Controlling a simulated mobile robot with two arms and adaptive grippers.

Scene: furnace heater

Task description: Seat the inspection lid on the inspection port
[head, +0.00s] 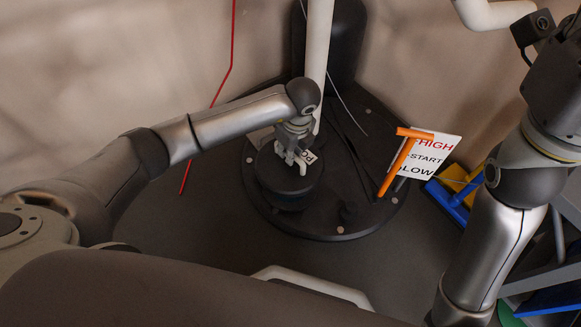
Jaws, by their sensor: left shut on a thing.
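My left gripper (291,158) points down over the dark round stub on the black base and is shut on the pale handle (303,168) of the inspection lid. The lid (272,172) looks like a dark round disc just under the fingers. The inspection port (291,201) seems to be the short dark cylinder below it. The lid covers the port's opening from this angle. I cannot tell whether the lid touches the port or hangs slightly above it. My right arm stands at the right side, and its gripper is out of the picture.
A white pipe (318,45) rises just behind the gripper. The round black base (345,222) carries an orange T-handle (398,165) beside a HIGH/START/LOW sign (432,153). Blue and yellow parts (452,190) lie at right. A thin red line (222,85) runs along the wall.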

